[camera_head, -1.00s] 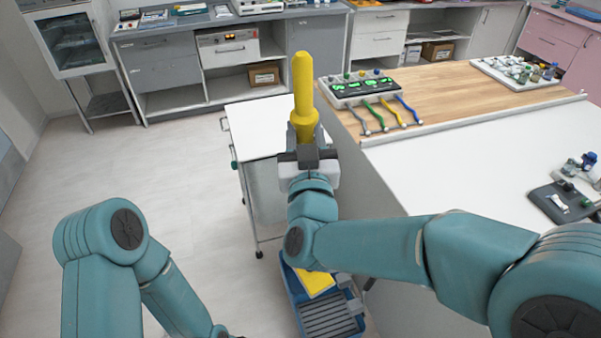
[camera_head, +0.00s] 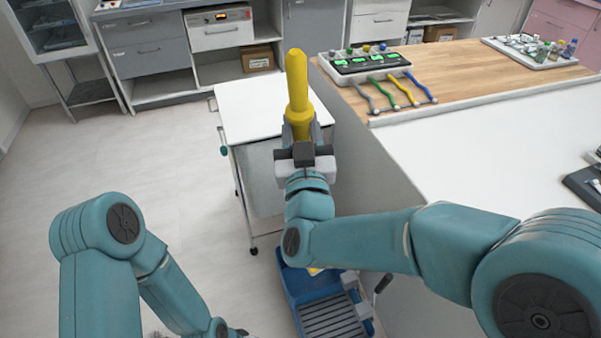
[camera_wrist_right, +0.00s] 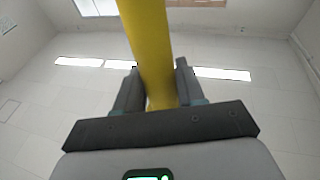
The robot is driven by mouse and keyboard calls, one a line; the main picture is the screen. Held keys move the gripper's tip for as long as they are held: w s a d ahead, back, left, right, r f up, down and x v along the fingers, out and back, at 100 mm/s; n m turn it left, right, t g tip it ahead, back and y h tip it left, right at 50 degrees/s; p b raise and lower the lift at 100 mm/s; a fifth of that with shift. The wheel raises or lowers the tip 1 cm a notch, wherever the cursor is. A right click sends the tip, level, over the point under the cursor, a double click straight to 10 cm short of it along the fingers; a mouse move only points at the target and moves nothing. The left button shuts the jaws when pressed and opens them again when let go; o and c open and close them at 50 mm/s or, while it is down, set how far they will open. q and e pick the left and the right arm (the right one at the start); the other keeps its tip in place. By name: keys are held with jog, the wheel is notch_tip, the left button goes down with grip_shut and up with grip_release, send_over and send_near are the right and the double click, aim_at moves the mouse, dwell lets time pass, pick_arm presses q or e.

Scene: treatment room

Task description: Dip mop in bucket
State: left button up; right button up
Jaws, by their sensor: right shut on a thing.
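My right gripper (camera_head: 303,140) is shut on the yellow mop handle (camera_head: 297,82), whose rounded top points up in the head view. The handle also shows between the fingers in the right wrist view (camera_wrist_right: 150,50). The blue bucket (camera_head: 298,285) with a grey slatted wringer stands on the floor below my right arm. A small patch of yellow shows at the bucket's far part, mostly hidden behind my arm. The mop's lower end is hidden. My left arm is at the lower left, and its gripper is out of view.
A white trolley (camera_head: 250,105) stands just beyond the bucket. The white and wooden counter (camera_head: 480,140) on the right holds a device with coloured leads (camera_head: 365,65) and a tray of bottles (camera_head: 540,50). The floor at left is clear.

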pick_arm(q)
notch_tip(320, 180, down, 30)
jog(key=b, duration=2.8)
jog(key=shift+w+a+f+b, duration=0.15)
jog(key=shift+a+b, duration=0.05)
jog(key=shift+b, duration=0.2)
pick_arm(e)
notch_tip(320, 180, down, 31)
jog(key=shift+s+f, duration=0.2)
pick_arm(q)
notch_tip(320, 180, up, 14)
jog(key=p, duration=1.4)
jog(key=shift+s+d, duration=0.2)
jog(key=shift+s, duration=0.05)
pick_arm(e)
notch_tip(320, 180, up, 23)
